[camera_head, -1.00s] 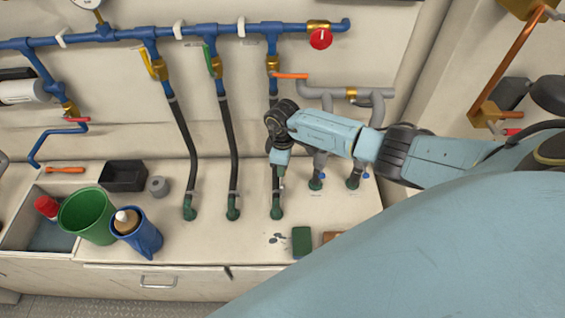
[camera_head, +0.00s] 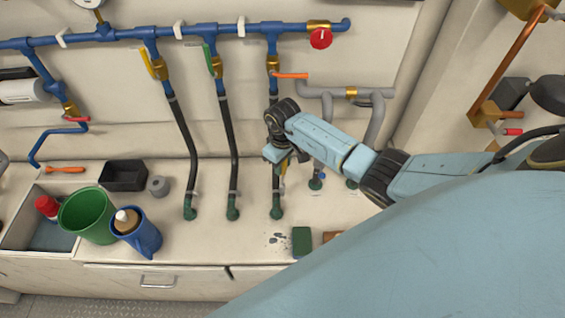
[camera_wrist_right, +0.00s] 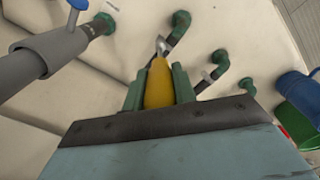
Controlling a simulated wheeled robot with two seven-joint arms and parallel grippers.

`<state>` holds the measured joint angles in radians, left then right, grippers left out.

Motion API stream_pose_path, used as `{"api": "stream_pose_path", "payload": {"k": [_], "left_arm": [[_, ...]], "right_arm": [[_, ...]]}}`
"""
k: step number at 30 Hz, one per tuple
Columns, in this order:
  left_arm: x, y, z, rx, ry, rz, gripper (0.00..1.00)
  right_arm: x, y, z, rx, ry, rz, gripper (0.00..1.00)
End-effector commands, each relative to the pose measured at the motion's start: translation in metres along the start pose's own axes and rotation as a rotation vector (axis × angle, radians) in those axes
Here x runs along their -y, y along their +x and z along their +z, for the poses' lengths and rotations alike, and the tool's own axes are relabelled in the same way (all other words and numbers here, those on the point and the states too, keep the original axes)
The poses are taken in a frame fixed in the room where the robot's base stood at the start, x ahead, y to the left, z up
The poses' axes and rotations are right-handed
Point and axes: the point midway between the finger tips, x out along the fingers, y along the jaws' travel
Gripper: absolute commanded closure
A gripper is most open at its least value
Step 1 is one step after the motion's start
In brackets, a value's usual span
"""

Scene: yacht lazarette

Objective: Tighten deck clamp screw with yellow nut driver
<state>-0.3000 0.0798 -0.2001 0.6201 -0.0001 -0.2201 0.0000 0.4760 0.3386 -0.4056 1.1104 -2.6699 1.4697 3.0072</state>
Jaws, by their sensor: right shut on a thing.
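My right gripper (camera_head: 284,163) is shut on the yellow nut driver (camera_wrist_right: 159,84), whose handle sits between its green fingers in the right wrist view. The driver's metal tip (camera_wrist_right: 161,46) points away from the gripper, close to a black hose (camera_wrist_right: 183,27) with a green deck elbow (camera_wrist_right: 181,18). I cannot tell whether the tip touches a clamp screw. In the head view the gripper is over the bench beside the third black hose (camera_head: 275,186) and largely covers the driver. The deck clamp screw is too small to make out. My left gripper is not in view.
Two more black hoses (camera_head: 228,145) run down to green deck elbows on the left. Grey pipes (camera_head: 375,110) stand to the right. A green bucket (camera_head: 85,212), blue jug (camera_head: 145,238), black tray (camera_head: 122,176) and green sponge (camera_head: 302,241) are on or by the bench.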

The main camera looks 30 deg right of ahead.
Motion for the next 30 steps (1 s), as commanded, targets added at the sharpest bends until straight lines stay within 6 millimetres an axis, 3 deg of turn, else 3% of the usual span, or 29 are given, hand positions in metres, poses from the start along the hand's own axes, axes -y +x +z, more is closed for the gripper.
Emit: {"api": "stream_pose_path", "payload": {"k": [30], "left_arm": [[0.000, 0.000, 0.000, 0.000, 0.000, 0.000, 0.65]], "right_arm": [[0.000, -0.047, 0.000, -0.001, 0.000, 0.000, 1.00]]}}
